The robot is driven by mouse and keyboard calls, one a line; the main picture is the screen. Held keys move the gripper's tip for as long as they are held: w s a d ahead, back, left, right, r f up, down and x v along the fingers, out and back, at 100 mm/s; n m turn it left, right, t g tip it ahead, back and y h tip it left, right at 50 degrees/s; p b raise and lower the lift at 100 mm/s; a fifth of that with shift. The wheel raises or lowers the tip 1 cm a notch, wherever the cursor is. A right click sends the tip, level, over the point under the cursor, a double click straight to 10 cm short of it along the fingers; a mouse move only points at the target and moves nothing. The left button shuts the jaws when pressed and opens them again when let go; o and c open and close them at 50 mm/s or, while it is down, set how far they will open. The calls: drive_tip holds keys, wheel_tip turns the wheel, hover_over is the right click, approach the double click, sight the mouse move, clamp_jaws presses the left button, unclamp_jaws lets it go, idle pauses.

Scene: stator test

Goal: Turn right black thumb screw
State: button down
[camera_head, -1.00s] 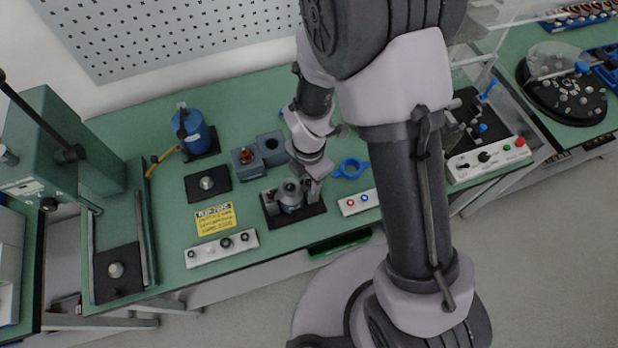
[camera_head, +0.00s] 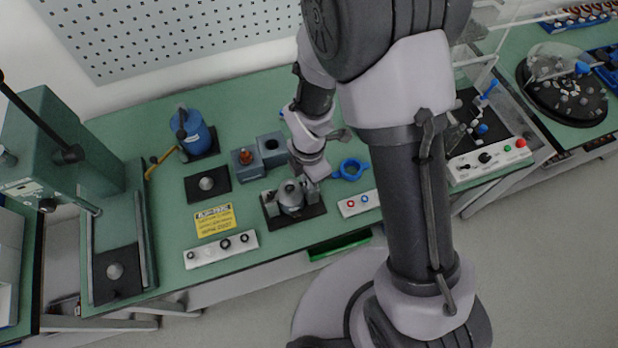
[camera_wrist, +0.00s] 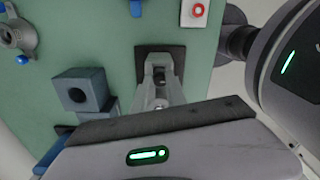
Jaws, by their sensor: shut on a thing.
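A grey clamp fixture with a metal part (camera_head: 291,196) in it stands on a black base plate (camera_head: 312,211) near the front edge of the bench. My gripper (camera_head: 314,178) reaches down at the right side of this fixture and is shut at it. In the wrist view the fixture's dark plate (camera_wrist: 143,58) shows beyond my gripper (camera_wrist: 160,97). The right black thumb screw is mostly hidden by the jaws, so how far it is turned cannot be told.
A white button box (camera_head: 358,202) stands close to the right of the fixture, with a blue ring (camera_head: 351,169) behind it. Blue-grey blocks (camera_head: 270,148) stand behind the fixture. A yellow sign (camera_head: 215,220) and a longer white control box (camera_head: 221,250) lie to the left.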

drive_tip(key=m+b, duration=0.2)
drive_tip(key=m, duration=0.5)
drive_tip(key=m+b, duration=0.1)
drive_tip(key=m, duration=0.5)
drive_tip(key=shift+b, duration=0.3)
drive_tip(key=shift+m, duration=0.4)
drive_tip(key=c, duration=1.3)
unclamp_jaws()
